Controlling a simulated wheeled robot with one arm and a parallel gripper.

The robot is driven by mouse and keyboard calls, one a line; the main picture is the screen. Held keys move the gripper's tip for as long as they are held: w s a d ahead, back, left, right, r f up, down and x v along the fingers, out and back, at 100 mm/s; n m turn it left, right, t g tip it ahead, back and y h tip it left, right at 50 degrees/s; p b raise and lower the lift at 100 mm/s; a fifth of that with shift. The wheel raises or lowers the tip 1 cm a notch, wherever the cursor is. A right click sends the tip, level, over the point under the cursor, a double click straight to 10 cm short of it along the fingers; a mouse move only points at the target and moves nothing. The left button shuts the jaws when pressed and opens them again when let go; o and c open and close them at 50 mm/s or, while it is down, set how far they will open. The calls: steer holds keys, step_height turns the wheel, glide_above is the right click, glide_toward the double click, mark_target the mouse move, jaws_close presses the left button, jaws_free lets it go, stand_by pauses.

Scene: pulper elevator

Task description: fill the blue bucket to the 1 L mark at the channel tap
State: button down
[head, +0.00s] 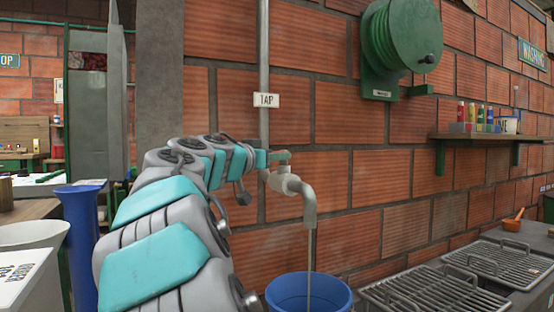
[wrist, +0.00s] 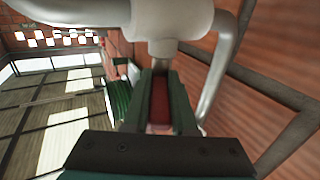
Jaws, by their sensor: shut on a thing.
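The tap (head: 285,182) juts from the brick wall, and its pale body also fills the top of the wrist view (wrist: 172,20). A thin stream of water (head: 310,250) runs from its spout into the blue bucket (head: 308,288). The bucket stands upright below the spout, cut off by the bottom edge. Its water level and any 1 L mark cannot be made out. My gripper (head: 268,158) is at the top of the tap. In the wrist view, its dark fingers (wrist: 160,105) are shut on the red tap handle (wrist: 159,100).
Metal gratings (head: 430,292) lie right of the bucket. A shelf (head: 490,136) with small bottles and a green hose reel (head: 400,38) are on the wall. A tall blue container (head: 80,245) and a white bin (head: 30,240) stand at the left.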

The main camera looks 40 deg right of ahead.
steer(key=c, duration=0.7)
jaws_free()
steer(key=shift+v, duration=3.95)
